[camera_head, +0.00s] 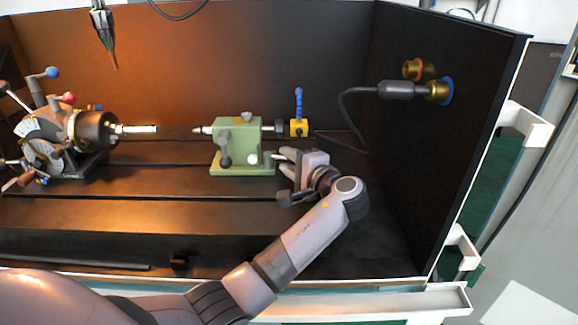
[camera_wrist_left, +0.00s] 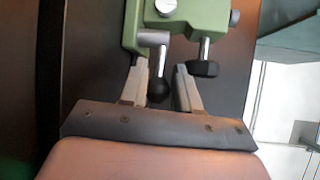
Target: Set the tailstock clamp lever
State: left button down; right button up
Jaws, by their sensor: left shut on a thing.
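The green tailstock (camera_head: 238,147) stands on the dark bed in the head view, and part of it shows at the top of the wrist view (camera_wrist_left: 210,18). My left gripper (camera_head: 280,160) is at its right end, fingers pointing left. In the wrist view, the clamp lever (camera_wrist_left: 157,87), a silver hub and stem with a black ball knob, lies between the fingers, closer to the left one. The gripper is shut on this lever; the contact itself is hard to see. My right gripper does not show.
The indexing chuck (camera_head: 90,132) with coloured lever knobs is at the left. A yellow block (camera_head: 299,128) with a blue handle stands behind my gripper. A grey connector (camera_head: 397,90) and cable hang by the right wall. The front bed is mostly clear.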

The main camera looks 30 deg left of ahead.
pick_arm(q)
jog(key=shift+w+a+n+g, duration=0.1)
jog(key=shift+n+g, duration=0.2)
jog(key=shift+g, duration=0.1)
jog(key=c, duration=0.8)
grip_release()
jog(key=v, duration=0.7)
jog(key=shift+f, duration=0.1)
